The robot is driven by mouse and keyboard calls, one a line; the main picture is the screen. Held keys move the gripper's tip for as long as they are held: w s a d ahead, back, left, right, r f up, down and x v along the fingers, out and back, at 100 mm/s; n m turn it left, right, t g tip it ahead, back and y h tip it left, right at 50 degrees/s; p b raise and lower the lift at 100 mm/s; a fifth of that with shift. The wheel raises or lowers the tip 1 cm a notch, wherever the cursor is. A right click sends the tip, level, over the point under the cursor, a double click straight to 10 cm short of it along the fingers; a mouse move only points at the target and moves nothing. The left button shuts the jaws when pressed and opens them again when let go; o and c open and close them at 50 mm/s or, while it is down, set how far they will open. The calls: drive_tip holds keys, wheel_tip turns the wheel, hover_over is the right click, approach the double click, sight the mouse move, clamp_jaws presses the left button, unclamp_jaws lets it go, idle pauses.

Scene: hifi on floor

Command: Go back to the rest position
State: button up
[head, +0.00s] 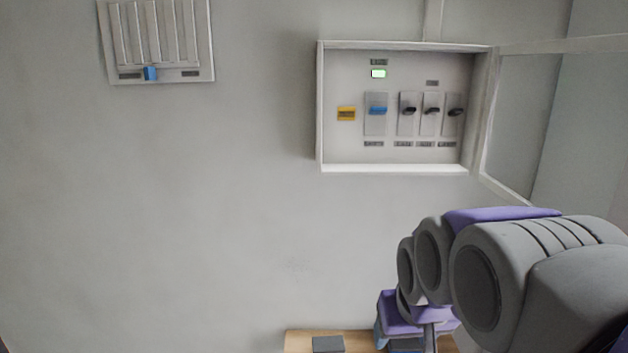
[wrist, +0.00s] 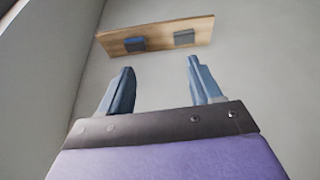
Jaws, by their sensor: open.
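My gripper (wrist: 158,88) is open in the wrist view, its two blue-grey fingers apart with nothing between them. In the head view my arm fills the lower right, and the gripper end is mostly hidden behind its links. A wooden board (wrist: 195,31) lies beyond the fingertips in the wrist view, apart from them. It also shows at the bottom of the head view (head: 300,342), partly behind my arm. It bears a blue-topped block (wrist: 134,44) and a grey block (wrist: 184,38).
A wall box (head: 400,168) with its door (head: 515,115) swung open to the right holds several switches and a lit green indicator (head: 378,73). A slotted panel (head: 160,40) with a blue slider (head: 150,73) hangs at upper left. The wall between and below them is bare.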

drive_tip(key=s+f+g+b, duration=0.6)
drive_tip(key=s+f+b, duration=0.2)
drive_tip(key=s+f, duration=1.4)
wheel_tip(320, 180, down, 3)
drive_tip(key=shift+d+r, duration=0.1)
drive_tip(key=shift+d, duration=0.05)
drive_tip(key=shift+c, duration=0.2)
